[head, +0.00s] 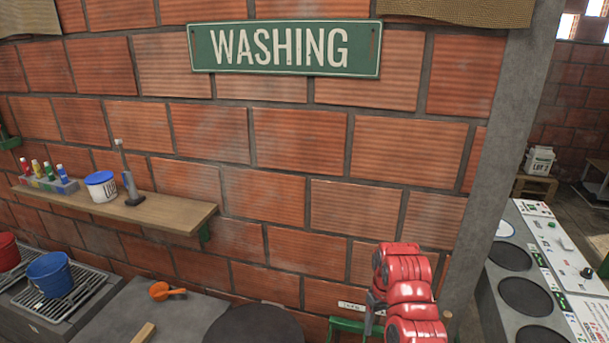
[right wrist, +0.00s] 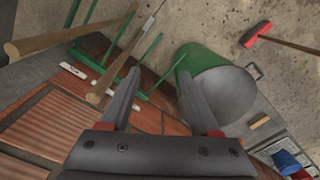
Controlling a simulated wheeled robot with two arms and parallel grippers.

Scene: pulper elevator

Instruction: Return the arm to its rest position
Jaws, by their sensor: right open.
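My right arm (head: 405,290) is raised in the lower right of the head view, its red links in front of the brick wall. My right gripper (right wrist: 159,75) is open and empty in the right wrist view, its two dark fingers apart. Between and beyond the fingers are a green rack with wooden handles (right wrist: 105,92) and a green drum with a grey top (right wrist: 222,92). In the head view the fingers are mostly hidden by the arm. My left gripper is not in view.
A wooden shelf (head: 175,212) on the wall holds a white tub (head: 101,188) and small bottles. A blue bucket (head: 50,277) and an orange scoop (head: 165,291) are at lower left. A grey post (head: 490,160) and a counter with round wells (head: 535,270) stand right of my arm.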

